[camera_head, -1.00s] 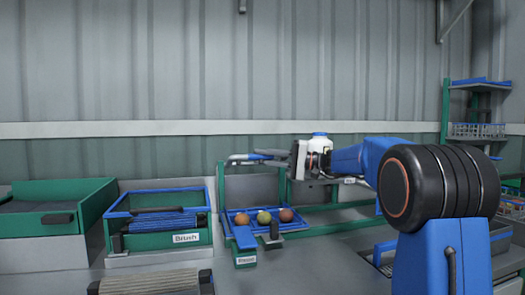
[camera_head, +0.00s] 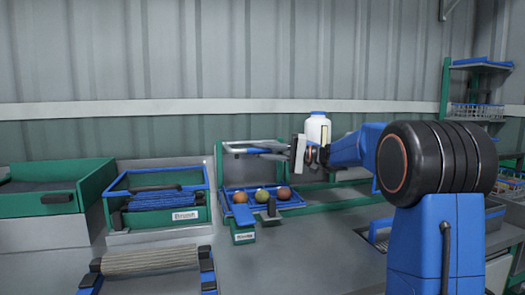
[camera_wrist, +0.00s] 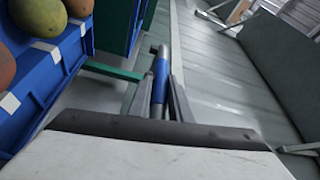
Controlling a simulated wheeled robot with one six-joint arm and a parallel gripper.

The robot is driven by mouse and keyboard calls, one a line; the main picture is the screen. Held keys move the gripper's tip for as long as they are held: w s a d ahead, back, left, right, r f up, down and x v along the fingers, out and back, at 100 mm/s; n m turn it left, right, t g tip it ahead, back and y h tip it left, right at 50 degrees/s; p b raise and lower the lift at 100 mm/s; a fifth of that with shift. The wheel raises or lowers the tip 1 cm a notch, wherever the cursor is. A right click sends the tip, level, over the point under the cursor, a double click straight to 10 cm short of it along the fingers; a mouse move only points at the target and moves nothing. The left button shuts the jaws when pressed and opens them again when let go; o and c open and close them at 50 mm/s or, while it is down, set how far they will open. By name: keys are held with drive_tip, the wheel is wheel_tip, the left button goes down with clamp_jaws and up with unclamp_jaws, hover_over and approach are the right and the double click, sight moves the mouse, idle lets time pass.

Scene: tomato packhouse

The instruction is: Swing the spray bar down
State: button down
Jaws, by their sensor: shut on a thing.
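The spray bar (camera_head: 244,150) is a thin grey bar with a blue grip, reaching left from my gripper in the head view. It stands above the blue fruit tray, roughly level. My gripper (camera_head: 283,153) is at the bar's right end, shut on the blue grip. In the wrist view the blue grip (camera_wrist: 160,78) lies between the grey fingers of my gripper (camera_wrist: 161,92). The far end of the bar is hard to make out there. A green frame (camera_head: 220,165) stands behind the bar.
Under the bar, a blue tray holds an orange, a green and a red fruit (camera_head: 284,193). The Brush bin (camera_head: 177,216) stands to its left. The grey bench (camera_head: 300,245) in front is clear.

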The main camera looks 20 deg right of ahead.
drive_tip(key=shift+f, duration=0.25)
drive_tip(key=c, duration=1.6)
unclamp_jaws()
drive_tip(key=shift+c, duration=0.2)
drive_tip(key=shift+r, duration=0.15)
